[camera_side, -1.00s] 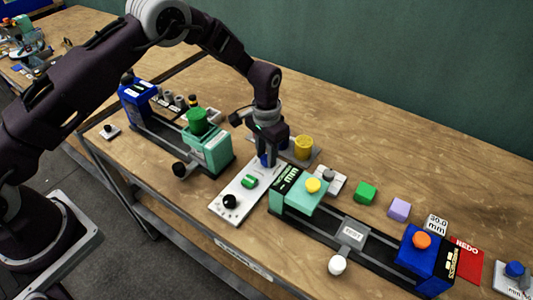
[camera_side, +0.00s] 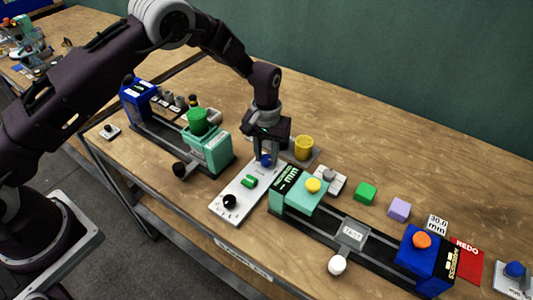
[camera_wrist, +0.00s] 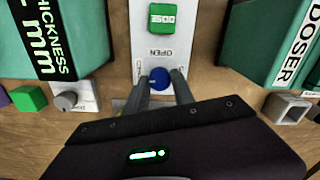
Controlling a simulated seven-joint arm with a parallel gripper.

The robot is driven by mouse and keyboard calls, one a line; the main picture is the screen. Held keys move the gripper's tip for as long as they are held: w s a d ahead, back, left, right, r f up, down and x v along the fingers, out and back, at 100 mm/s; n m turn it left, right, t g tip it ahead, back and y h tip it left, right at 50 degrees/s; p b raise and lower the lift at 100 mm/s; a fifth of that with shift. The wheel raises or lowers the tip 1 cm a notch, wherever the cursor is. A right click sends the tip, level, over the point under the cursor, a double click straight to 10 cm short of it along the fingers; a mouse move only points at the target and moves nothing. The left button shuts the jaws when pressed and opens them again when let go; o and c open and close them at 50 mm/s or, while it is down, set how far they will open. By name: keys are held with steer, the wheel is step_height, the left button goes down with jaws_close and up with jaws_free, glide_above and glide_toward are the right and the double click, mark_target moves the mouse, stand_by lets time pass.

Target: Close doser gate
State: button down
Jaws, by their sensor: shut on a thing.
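The light grey doser panel (camera_side: 222,206) lies between the two presses. At its far end is a round blue knob (camera_side: 264,160), which also shows in the wrist view (camera_wrist: 159,79). My gripper (camera_side: 266,155) points down over the panel, its fingers shut on the blue knob from both sides. In the wrist view the fingertips (camera_wrist: 160,82) flank the knob. The word OPEN shows beside the knob, with another label partly hidden by a finger. The knob's exact pointer direction is too small to tell. A green DOSE button (camera_wrist: 162,18) sits farther along the panel.
The teal doser block (camera_side: 208,152) stands left of the panel, the teal thickness block (camera_side: 300,192) right of it. A black knob (camera_side: 229,201) is at the panel's near end. A yellow cylinder (camera_side: 303,147) stands close behind my gripper. Green (camera_side: 365,193) and purple (camera_side: 399,209) cubes lie rightward.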

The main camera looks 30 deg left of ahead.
mark_target(267, 157)
stand_by(0.3)
steer(key=c, duration=1.1)
jaws_free()
steer(key=shift+o, duration=0.2)
step_height(267, 157, up, 7)
steer(key=shift+r, duration=0.1)
